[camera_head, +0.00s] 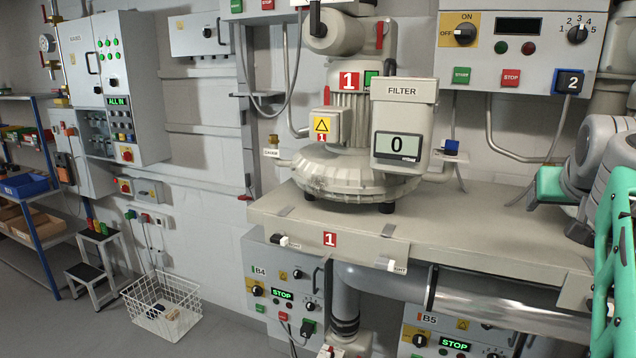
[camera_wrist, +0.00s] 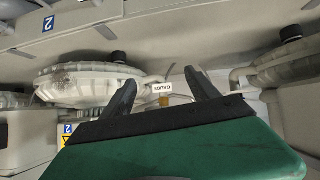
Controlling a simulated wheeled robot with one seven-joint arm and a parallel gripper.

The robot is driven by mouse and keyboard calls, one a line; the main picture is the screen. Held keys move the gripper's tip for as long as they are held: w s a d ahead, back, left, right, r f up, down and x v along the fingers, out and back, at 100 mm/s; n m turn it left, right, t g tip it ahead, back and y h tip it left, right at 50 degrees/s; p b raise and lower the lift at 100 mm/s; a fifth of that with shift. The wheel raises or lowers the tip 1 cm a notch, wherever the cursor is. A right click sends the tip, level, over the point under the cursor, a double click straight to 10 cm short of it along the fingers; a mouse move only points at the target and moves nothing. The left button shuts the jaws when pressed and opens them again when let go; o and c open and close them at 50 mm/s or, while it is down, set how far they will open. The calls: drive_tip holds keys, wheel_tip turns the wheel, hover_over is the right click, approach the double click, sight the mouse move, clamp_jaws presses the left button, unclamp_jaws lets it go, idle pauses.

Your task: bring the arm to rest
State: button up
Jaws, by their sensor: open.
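My gripper (camera_wrist: 160,78) shows in the wrist view, with its two dark fingers spread apart. Nothing is held between them. Behind the gap are a small tag reading GAUGE (camera_wrist: 161,88) and a brass-coloured fitting (camera_wrist: 164,100), apart from the fingers as far as I can tell. Grey and teal parts of my arm stand at the right edge of the head view. My gripper does not show there.
In the head view, blower 1 (camera_head: 341,172) with a filter box (camera_head: 404,100) stands on a bench (camera_head: 460,212). A white wire basket (camera_head: 160,305) and a step stool (camera_head: 98,268) stand on the floor at left. In the wrist view, a rounded blower housing (camera_wrist: 85,80) is close left.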

drive_tip(key=s+a+f+g+y, duration=0.1)
drive_tip(key=a+f, duration=0.1)
drive_tip(key=f, duration=0.6)
drive_tip(key=s+a+f+g+y, duration=0.1)
drive_tip(key=s+a+f+g, duration=0.15)
drive_tip(key=f, duration=0.45)
drive_tip(key=s+a+f+g+y, duration=0.1)
drive_tip(key=s+a+f, duration=0.2)
drive_tip(key=a+f, duration=0.3)
drive_tip(key=s+a+f+n+g+y, duration=0.1)
drive_tip(key=s+a+f, duration=0.2)
drive_tip(key=a+f, duration=0.3)
drive_tip(key=s+a+f+g+y, duration=0.1)
drive_tip(key=s+a+f, duration=0.3)
drive_tip(key=f, duration=0.4)
drive_tip(key=a+n, duration=0.4)
drive_tip(key=a, duration=0.5)
drive_tip(key=shift+a+r+t+y, duration=0.2)
drive_tip(key=shift+r+t+y, duration=0.15)
drive_tip(key=shift+y, duration=0.05)
